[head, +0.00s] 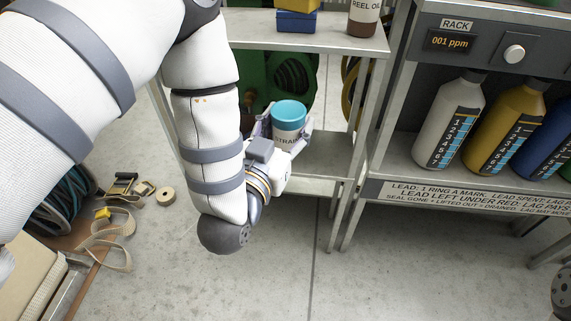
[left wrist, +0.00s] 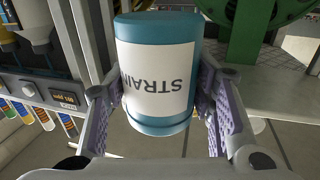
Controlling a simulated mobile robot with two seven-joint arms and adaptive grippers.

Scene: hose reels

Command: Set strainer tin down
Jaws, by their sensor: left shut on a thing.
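The strainer tin (head: 289,122) is a white-labelled can with a teal lid. My left gripper (head: 285,131) is shut on it, with one finger on each side of its body. In the left wrist view the tin (left wrist: 158,72) fills the space between the two purple-grey finger pads, and its label reads upside down. In the head view the tin looks upright, in front of the lower grey shelf (head: 328,158). I cannot tell whether its base touches the shelf, as my gripper and wrist hide it.
The upper shelf (head: 310,34) above the tin holds a reel oil bottle (head: 364,17) and a blue box (head: 296,21). Green reel parts (head: 294,78) stand behind. A rack (head: 490,170) with several bottles is on the right. Straps (head: 108,238) lie on the left.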

